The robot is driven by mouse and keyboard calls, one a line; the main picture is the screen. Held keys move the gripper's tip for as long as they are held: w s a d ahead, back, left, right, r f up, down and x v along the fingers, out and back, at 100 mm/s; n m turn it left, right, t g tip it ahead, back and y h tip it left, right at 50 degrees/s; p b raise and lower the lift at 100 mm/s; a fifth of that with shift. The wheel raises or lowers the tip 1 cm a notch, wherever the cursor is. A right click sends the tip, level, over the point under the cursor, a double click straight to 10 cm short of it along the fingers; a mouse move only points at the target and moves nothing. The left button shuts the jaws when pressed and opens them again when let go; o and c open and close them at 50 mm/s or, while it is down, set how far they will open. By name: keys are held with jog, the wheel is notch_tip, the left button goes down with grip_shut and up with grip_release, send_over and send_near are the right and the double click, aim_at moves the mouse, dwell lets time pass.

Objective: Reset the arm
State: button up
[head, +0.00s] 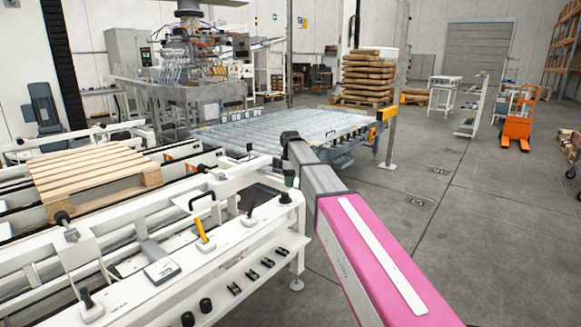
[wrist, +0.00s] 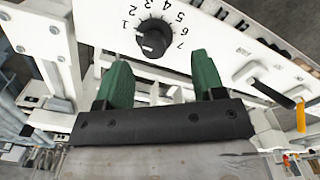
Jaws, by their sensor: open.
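My gripper (wrist: 162,78) is open in the wrist view, with its two green fingers apart and nothing between them. A black rotary knob (wrist: 152,40) on a white panel with a numbered dial from 1 to 7 lies just beyond the fingertips. I see no contact between the fingers and the knob. In the head view my pink and grey arm reaches over the right end of the white machine panel (head: 240,240).
A yellow-handled lever (head: 201,228) stands on the panel and shows in the wrist view (wrist: 300,116). A wooden pallet (head: 95,175) lies on the conveyor at left. A roller table (head: 285,128) and stacked sacks (head: 368,75) stand behind. The floor at right is mostly clear.

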jog(key=s+d+f+m, duration=0.5)
jog(key=s+d+f, duration=0.2)
jog(key=s, duration=0.3)
jog(key=s+d+f+m, duration=0.6)
jog(key=s+f, duration=0.3)
jog(key=s, duration=0.2)
jog(key=s+d+f+m, duration=0.6)
jog(key=s+d+f, duration=0.2)
jog(key=s, duration=0.3)
jog(key=shift+s+f, duration=0.2)
jog(key=shift+f, duration=0.15)
jog(key=shift+d, duration=0.1)
